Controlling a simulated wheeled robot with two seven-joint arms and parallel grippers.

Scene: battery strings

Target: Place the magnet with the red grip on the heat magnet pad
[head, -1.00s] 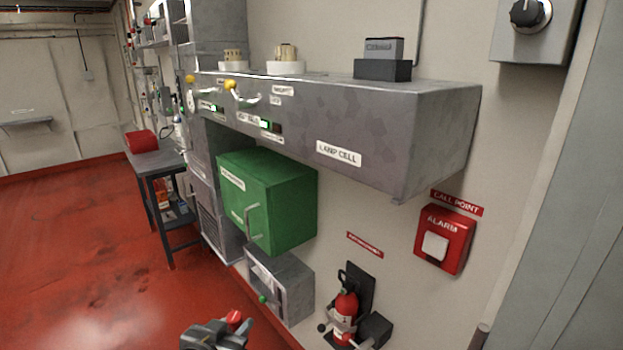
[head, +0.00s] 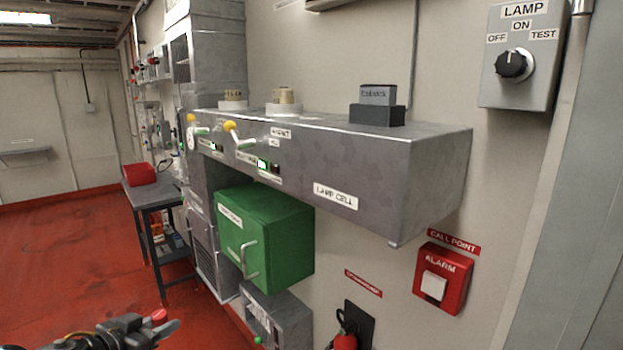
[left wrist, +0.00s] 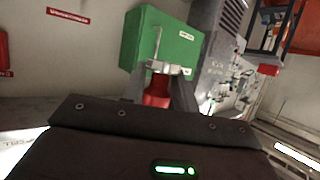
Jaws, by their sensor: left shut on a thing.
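My left gripper (head: 160,326) shows at the bottom left of the head view, low over the red floor and apart from the wall units. It is shut on the magnet, whose red grip (head: 159,315) peeks out at the fingertips. In the left wrist view the red grip (left wrist: 157,92) sits between the fingers, with a silvery metal part (left wrist: 166,68) beyond it. I cannot tell which surface is the heat magnet pad. My right gripper is not in view.
The shelf unit (head: 420,165) juts from the wall, with yellow-knobbed levers (head: 230,126) on its front. A dark block (head: 377,115) stands on top. Below hangs a green box (head: 270,235). A red alarm (head: 441,278) and lamp switch (head: 518,60) are right. Floor at left is clear.

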